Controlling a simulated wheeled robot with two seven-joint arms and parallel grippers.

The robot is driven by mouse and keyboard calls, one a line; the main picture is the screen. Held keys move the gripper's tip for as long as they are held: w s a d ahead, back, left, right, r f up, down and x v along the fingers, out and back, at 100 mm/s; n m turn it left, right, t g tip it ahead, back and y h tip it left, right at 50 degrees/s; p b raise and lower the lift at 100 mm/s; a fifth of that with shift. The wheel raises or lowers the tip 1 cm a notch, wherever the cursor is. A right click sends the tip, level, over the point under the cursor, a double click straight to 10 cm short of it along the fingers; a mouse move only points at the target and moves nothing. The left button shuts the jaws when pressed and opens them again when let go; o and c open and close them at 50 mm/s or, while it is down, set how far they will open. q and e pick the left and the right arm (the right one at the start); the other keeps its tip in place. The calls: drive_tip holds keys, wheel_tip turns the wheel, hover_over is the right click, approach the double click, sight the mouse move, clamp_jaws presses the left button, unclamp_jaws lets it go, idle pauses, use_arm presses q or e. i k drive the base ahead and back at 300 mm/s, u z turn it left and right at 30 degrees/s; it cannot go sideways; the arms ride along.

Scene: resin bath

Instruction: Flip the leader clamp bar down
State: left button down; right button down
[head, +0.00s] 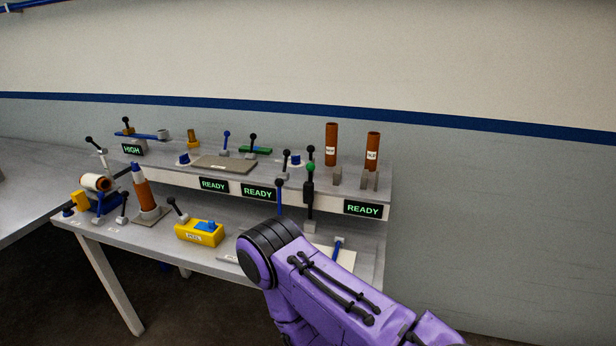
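I cannot tell which part is the leader clamp bar, as no readable label names it. Several upright levers stand on the bench, among them a blue one (279,196) beside my arm, a black one with a green knob (310,185), and a black-knobbed one (252,146) on the shelf. A blue bar (140,135) lies nearly flat at the shelf's left end. A short blue handle (337,246) stands on a pale plate at the front right. My purple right arm comes in from the lower right over the bench front; its gripper is hidden. My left gripper is out of view.
A yellow box (199,233), an orange-and-white cone (144,190) and a roll on a stand (96,182) occupy the bench's left side. Two brown tubes (331,146) (372,154) stand at the shelf's right. Green-lit signs read READY (258,192) and HIGH (132,149).

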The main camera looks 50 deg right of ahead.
sight(279, 182)
drive_tip(key=z, duration=1.05)
drive_tip(key=i, duration=0.2)
drive_tip(key=u, duration=0.1)
